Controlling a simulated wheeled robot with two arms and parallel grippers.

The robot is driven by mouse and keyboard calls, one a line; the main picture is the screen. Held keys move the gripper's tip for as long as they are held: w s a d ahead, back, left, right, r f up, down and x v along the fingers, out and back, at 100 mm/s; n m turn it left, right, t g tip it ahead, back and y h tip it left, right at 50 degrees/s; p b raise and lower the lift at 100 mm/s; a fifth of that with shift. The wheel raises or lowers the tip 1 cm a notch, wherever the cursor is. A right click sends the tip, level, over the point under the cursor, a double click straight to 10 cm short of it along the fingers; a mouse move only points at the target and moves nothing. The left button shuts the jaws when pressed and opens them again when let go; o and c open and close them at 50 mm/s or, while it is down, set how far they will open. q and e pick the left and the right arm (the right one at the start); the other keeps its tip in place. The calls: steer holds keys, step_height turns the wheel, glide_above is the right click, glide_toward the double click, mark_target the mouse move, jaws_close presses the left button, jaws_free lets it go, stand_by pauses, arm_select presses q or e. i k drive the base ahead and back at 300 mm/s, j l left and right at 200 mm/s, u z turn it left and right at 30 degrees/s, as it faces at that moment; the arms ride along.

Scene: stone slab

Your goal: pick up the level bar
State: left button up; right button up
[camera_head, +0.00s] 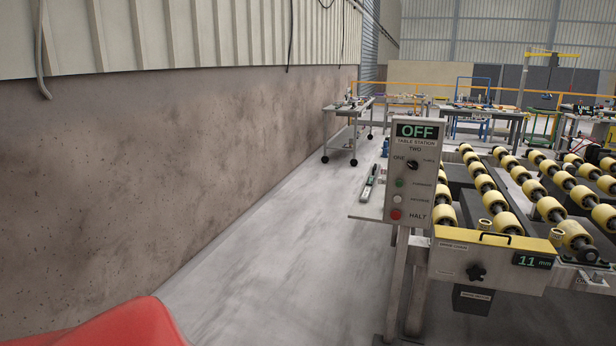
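A slim grey-green bar (369,183), which looks like the level bar, shows just left of the roller table's control panel. It is small in the picture, and I cannot tell whether it lies on the floor or on a support. Neither of my grippers is in view.
A control panel (411,172) reading OFF stands on a post at the near end of a yellow-roller table (490,262) on the right. A wheeled cart (345,128) stands farther back. A brown-grey wall (180,180) runs along the left. The floor (290,240) between is clear.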

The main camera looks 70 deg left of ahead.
mark_target(367, 192)
steer(key=u, duration=1.8)
steer(key=i+j+u, duration=0.1)
steer(key=i+u, duration=0.35)
steer(key=i, duration=2.45)
steer(key=i+z, duration=0.15)
steer(key=i, duration=0.35)
steer(key=i+j+z, duration=0.1)
steer(key=i, duration=0.4)
steer(key=i+j+z, duration=0.15)
steer(key=i, duration=0.35)
steer(key=i+j+z, duration=0.1)
steer(key=i+j, duration=0.15)
steer(key=i, duration=0.25)
